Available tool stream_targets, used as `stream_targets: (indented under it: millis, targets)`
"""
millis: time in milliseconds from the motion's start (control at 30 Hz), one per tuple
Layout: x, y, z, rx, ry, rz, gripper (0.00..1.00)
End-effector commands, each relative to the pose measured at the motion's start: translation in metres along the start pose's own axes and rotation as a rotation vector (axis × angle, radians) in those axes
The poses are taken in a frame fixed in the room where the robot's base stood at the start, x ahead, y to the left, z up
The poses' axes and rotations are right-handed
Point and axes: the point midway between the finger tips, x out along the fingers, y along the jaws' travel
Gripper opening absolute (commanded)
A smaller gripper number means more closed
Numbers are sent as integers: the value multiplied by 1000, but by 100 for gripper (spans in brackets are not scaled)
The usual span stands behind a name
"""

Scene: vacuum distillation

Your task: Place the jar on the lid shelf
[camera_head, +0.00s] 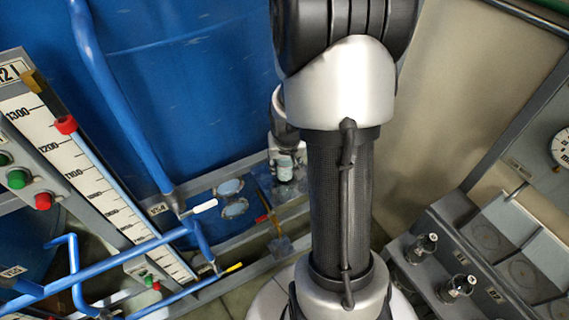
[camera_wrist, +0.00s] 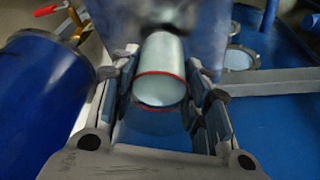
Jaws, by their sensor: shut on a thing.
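The jar (camera_wrist: 161,56) is a pale, glassy cylinder with a thin red ring around its near end. In the wrist view it lies between the two fingers of my gripper (camera_wrist: 154,80), which is shut on it. In the head view the jar (camera_head: 284,172) shows small below my gripper (camera_head: 286,156), left of my arm column, close to the blue tank. Beside it is a blue surface with two round glassy lids (camera_head: 231,187); these also show in the wrist view (camera_wrist: 240,58). I cannot tell which surface is the lid shelf. The jar's far end is hard to make out.
A large blue tank (camera_head: 180,90) stands behind. Blue pipes (camera_head: 115,110) and a scale panel (camera_head: 75,160) are at left. A valve with a red handle (camera_wrist: 50,10) and a blue cylinder (camera_wrist: 40,95) are left in the wrist view. A grey console (camera_head: 480,250) stands at right.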

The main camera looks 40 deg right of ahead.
Motion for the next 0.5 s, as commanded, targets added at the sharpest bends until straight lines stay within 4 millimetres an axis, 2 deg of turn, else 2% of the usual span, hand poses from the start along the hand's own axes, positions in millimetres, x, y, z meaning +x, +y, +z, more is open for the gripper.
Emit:
stream_targets:
  millis: [67, 467, 500]
  targets:
    - [6, 0, 2, -1, 0, 0, 12]
    - [10, 0, 3, -1, 2, 0, 12]
    - [9, 0, 2, -1, 1, 0, 45]
